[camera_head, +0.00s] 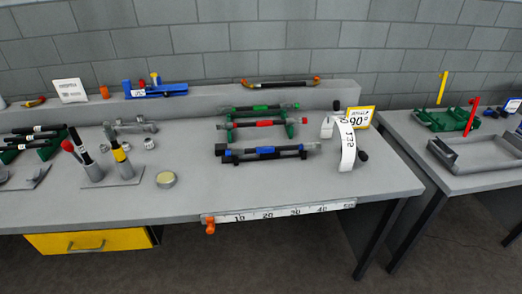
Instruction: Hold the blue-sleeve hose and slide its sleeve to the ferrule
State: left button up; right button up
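The blue-sleeve hose (278,151) is a dark hose lying roughly left to right in the front rack on the middle of the workbench. Its blue sleeve (265,151) sits near the middle of the hose. The hose has a dark block-like end at the left and a grey end (312,146) at the right. The view is too small to tell which part is the ferrule. Blue rack parts show under the hose. Nothing holds the hose but the rack. Neither of my grippers is in view.
A red-sleeve hose (264,124) and a green-sleeve hose (262,107) lie behind it. A curled white strip (347,145) and a yellow-framed sign (360,117) stand to the right. A ruler (280,212) runs along the front edge. The bench (240,190) is clear in front.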

aim_at(269, 149)
jog(key=i+l+u, duration=0.1)
jog(key=i+l, duration=0.9)
jog(key=l, duration=0.15)
